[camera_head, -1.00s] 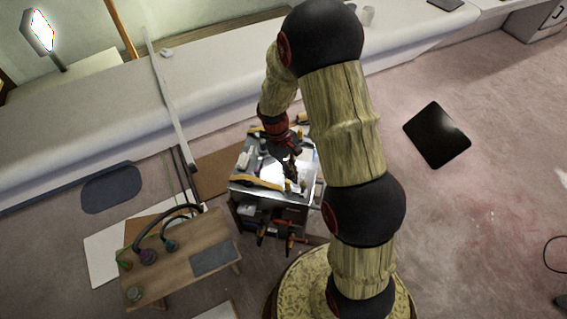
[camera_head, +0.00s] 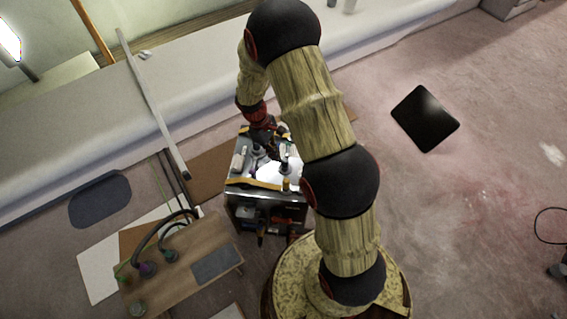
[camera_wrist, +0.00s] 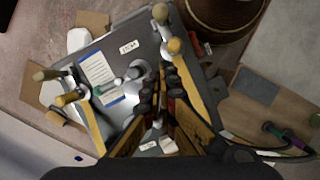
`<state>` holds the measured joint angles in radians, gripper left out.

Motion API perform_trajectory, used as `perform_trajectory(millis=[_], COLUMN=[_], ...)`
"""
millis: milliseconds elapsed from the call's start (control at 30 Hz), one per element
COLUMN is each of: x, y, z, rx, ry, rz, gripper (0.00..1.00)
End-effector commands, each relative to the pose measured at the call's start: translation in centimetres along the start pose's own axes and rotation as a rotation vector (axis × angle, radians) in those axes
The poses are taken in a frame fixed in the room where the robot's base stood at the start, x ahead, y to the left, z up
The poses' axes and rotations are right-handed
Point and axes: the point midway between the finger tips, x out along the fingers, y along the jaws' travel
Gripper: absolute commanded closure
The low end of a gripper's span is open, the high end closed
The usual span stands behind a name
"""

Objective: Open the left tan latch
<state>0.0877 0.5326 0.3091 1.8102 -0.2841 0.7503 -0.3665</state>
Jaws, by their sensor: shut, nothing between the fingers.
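A metal cart (camera_head: 262,206) with a grey top stands beside my base. In the wrist view, tan-ended knobs stick out at its edges: one at the left (camera_wrist: 39,75) and one at the top (camera_wrist: 160,12), each beside a more orange knob, at the left (camera_wrist: 68,98) and near the top (camera_wrist: 175,46). I cannot tell which of these is the left tan latch, nor whether any latch is open. My gripper (camera_wrist: 160,88) is shut and empty above the cart top. In the head view my gripper (camera_head: 274,152) is partly hidden by tools and my arm.
A labelled sheet (camera_wrist: 97,75) and several small tools lie on the cart top. Yellow strips (camera_head: 252,183) run along its edges. A low wooden bench (camera_head: 160,262) with hoses stands at the left. The carpet at the right is mostly free around a black panel (camera_head: 425,118).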

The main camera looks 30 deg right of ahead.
Motion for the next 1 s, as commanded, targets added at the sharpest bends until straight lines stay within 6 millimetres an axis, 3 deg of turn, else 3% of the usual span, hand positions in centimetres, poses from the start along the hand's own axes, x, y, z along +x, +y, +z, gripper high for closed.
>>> perform_trajectory(millis=[500,733,1000], x=[9.6,9.9,10.0], y=[0.0,0.0,0.0], z=[0.3,3.2,3.9], rx=[0.001,0.002,0.001], ry=[-0.002,0.0,-0.001], rz=[-0.002,-0.001,-0.001], gripper=[1.0,1.0,1.0])
